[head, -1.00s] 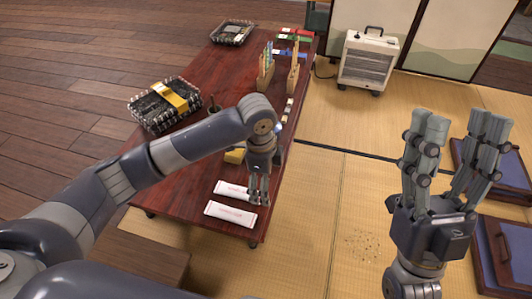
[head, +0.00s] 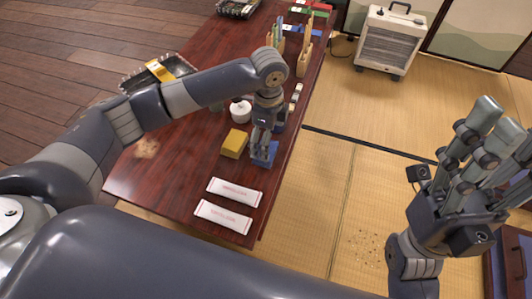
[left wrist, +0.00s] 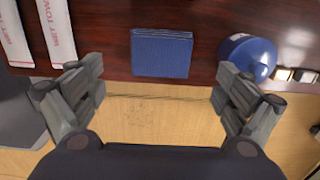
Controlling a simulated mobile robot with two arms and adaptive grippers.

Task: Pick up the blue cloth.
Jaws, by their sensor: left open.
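The blue cloth (head: 270,158) is a folded square lying flat near the right edge of the dark red low table (head: 180,180). My left gripper (head: 262,150) is above it and hides part of it. In the left wrist view the cloth (left wrist: 161,53) lies between and beyond the two spread fingers (left wrist: 160,78), apart from both. The left gripper is open and empty. My right gripper (head: 492,140) is raised over the tatami at the right, fingers spread, empty.
A yellow block (head: 234,144) and a white lidded pot (head: 240,110) stand left of the cloth. A round blue object (left wrist: 247,58) is beside it. Two white towel packets (head: 234,192) lie nearer. Wooden stands (head: 305,55) are farther back.

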